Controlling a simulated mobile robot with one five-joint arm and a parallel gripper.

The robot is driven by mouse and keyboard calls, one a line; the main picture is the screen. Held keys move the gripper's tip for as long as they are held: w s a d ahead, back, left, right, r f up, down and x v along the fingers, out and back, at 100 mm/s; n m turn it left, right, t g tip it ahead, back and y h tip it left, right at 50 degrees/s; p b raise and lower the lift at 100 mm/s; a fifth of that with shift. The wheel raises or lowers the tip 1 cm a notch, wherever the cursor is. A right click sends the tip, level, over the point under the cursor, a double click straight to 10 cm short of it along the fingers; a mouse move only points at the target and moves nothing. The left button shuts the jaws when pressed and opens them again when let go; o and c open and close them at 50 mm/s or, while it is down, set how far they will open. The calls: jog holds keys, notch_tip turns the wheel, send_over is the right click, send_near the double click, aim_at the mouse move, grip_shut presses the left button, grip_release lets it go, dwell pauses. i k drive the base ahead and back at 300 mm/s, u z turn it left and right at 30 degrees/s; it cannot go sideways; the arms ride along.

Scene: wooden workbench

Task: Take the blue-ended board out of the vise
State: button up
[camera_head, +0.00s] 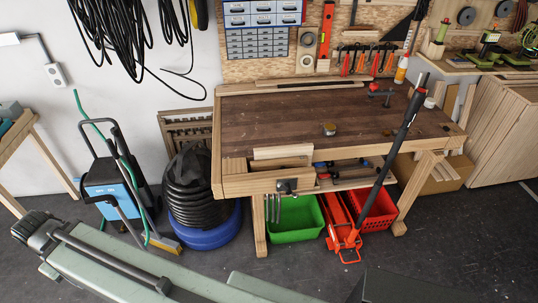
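A wooden vise (240,186) is built into the front left of the workbench (310,105), with dark metal hardware (287,186) on its front face. A short pale board (283,152) stands along the bench edge just behind the vise jaw, rising slightly above the top. It appears to sit in the vise gap, but I cannot tell how tightly. No blue end can be made out on it at this size. My gripper is not seen in this view.
A jack (345,236) with a long dark handle leans across the bench's right front. Green (295,222) and red (378,212) crates sit below. A round tin (329,129) rests on the mostly clear top. A hose coil (195,185) and a blue machine (110,185) stand left.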

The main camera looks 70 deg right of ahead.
aim_at(287, 150)
jog(key=z, duration=0.25)
jog(key=i, duration=1.15)
jog(key=z, duration=0.75)
